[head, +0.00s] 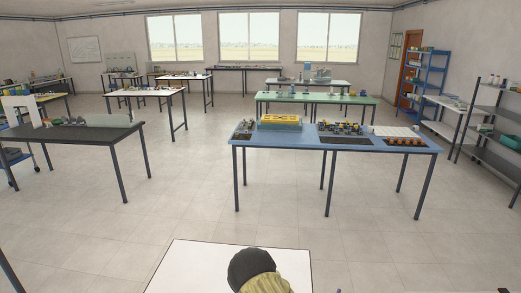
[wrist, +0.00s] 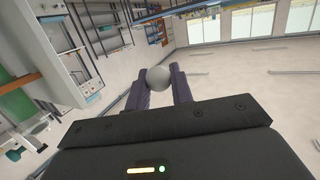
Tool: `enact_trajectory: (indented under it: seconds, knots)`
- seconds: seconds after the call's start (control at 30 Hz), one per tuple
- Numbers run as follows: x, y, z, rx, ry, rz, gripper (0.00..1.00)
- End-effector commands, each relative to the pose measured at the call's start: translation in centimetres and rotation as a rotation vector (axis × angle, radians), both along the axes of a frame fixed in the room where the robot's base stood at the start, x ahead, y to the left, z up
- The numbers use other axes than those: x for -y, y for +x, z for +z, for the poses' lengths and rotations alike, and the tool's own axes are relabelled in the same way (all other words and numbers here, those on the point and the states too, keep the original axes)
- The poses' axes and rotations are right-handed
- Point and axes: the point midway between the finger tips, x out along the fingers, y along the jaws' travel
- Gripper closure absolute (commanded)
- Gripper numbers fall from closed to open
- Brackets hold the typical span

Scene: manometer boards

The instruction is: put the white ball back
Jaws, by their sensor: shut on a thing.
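In the wrist view my gripper (wrist: 157,90) is shut on a pale grey-white ball (wrist: 157,77). The ball sits between the two dark fingertips, with a blurred room behind it. It appears held clear of any surface. In the head view I cannot make out the ball or the fingers. No spot for the ball can be clearly told in either view.
A white table top (head: 190,262) is close in front at the bottom of the head view. Beyond it stand a blue table (head: 290,143) with trays and equipment and a dark table (head: 75,140) at left. Grey shelves (head: 492,120) stand at right. Open tiled floor lies between.

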Motion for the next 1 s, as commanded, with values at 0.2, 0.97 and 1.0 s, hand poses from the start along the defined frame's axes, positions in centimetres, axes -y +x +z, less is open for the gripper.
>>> enact_trajectory:
  seconds: [0.2, 0.97, 1.0]
  knots:
    - [-4.3, -1.2, -3.8, -0.007, -0.006, 0.205, 1.0]
    - [-10.5, -5.0, -9.6, 0.004, 0.001, 0.513, 1.0]
    - [-10.5, -5.0, -9.6, 0.004, 0.001, 0.513, 1.0]
